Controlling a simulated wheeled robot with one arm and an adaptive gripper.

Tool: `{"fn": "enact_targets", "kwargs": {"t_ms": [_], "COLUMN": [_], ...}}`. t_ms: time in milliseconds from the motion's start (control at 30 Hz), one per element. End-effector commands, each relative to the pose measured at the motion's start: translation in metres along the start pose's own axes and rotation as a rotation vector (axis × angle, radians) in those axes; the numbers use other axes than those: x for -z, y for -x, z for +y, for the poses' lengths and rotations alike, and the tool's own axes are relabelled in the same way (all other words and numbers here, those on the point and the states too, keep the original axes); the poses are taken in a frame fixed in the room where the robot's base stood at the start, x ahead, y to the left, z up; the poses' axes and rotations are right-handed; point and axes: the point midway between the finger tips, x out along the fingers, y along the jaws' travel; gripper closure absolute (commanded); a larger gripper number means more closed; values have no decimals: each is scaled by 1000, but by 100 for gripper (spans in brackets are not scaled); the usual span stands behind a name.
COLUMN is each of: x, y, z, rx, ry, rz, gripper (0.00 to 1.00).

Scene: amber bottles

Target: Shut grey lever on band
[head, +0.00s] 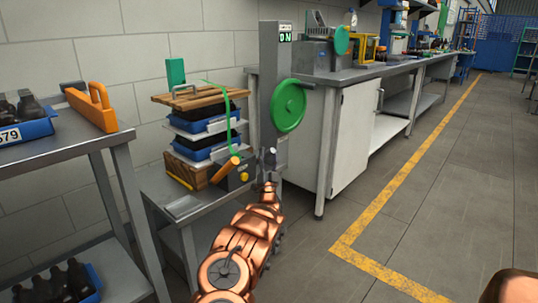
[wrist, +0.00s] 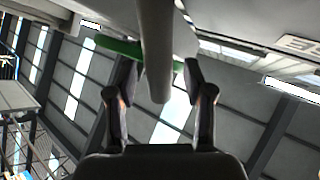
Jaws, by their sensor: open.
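A green band (head: 236,135) runs around a stack of black and blue trays between wooden boards on a low grey table. A yellow-and-dark tool with an orange handle (head: 229,168) sits at the band, low on the stack. My gripper (head: 269,158) is beside this tool, in front of a grey post. In the wrist view my gripper (wrist: 160,70) is open, its fingers either side of a grey rounded bar (wrist: 157,40), which looks like the lever. I cannot tell whether they touch. A green strip (wrist: 118,46) crosses behind the bar. The lever is not clear in the head view.
The upright grey post (head: 268,65) carries a green wheel (head: 288,105) and a small lit sign. A side table (head: 62,150) with bottle bins and an orange carrier stands left. A long workbench (head: 350,75) stands behind at right.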

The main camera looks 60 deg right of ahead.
Motion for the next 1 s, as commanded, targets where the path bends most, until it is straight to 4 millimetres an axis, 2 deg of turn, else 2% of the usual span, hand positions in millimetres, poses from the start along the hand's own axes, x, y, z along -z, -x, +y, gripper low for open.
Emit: {"fn": "enact_targets", "kwargs": {"t_ms": [600,800,1000], "x": [0,0,1], "y": [89,108,112], "z": [2,1,1], "rx": [-4,-5,-4], "ry": [-1,-1,0], "rz": [0,-2,1], "gripper": [48,48,48]}}
